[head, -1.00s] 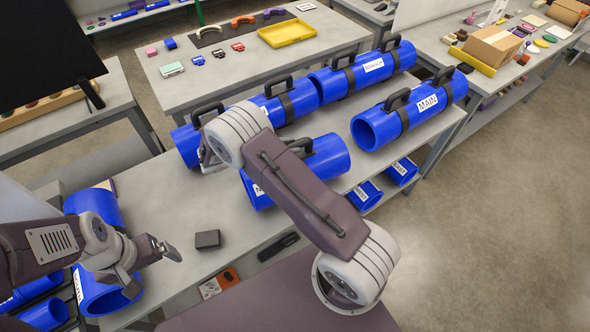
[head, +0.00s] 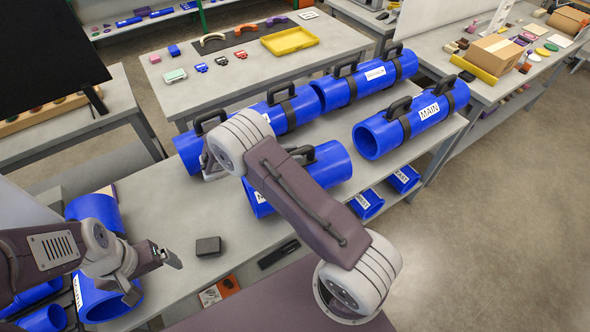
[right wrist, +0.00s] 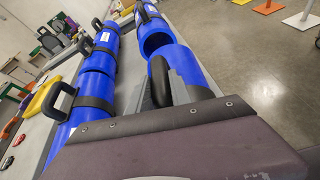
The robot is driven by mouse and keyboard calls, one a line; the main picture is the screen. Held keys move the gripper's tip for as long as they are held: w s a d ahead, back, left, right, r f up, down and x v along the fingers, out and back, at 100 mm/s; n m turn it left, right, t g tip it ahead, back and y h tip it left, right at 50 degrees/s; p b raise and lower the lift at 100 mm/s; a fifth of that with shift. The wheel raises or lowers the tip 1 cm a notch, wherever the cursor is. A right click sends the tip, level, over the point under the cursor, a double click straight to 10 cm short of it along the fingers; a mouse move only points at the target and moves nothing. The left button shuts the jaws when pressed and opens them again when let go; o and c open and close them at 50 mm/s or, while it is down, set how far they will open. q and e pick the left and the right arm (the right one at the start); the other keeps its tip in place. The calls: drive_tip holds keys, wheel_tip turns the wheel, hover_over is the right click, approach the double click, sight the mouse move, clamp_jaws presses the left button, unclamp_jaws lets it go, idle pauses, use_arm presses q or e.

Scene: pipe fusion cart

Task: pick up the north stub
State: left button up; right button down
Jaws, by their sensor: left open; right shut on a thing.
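I cannot tell for sure which piece is the north stub. Two short labelled blue stubs, a left one (head: 368,205) and a right one (head: 409,182), lie on the shelf below the bench; their labels are too small to read surely. My left gripper (head: 172,259) is open and empty above the bench, just right of a blue pipe piece (head: 97,301) with a partly hidden label. My right arm crosses the middle of the head view in front of a blue handled pipe (head: 330,166).
More handled blue pipes lie on the bench, including one labelled MAIN (head: 428,112). A small dark block (head: 208,247) sits near the front edge. A table with a yellow tray (head: 302,40) stands behind. Open floor (head: 500,220) is at the right.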

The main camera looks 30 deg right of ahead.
drive_tip(key=shift+r, duration=0.1)
drive_tip(key=shift+r+b, duration=0.45)
drive_tip(key=shift+r, duration=1.4)
drive_tip(key=shift+s+d+r, duration=0.1)
drive_tip(key=shift+d+r, duration=0.1)
drive_tip(key=shift+r, duration=0.05)
drive_tip(key=s+d+r+b, duration=0.2)
drive_tip(key=s+d+r, duration=0.4)
drive_tip(key=s+d, duration=0.1)
drive_tip(key=shift+d+r, duration=0.35)
drive_tip(key=shift+d, duration=0.5)
drive_tip(key=shift+s, duration=0.15)
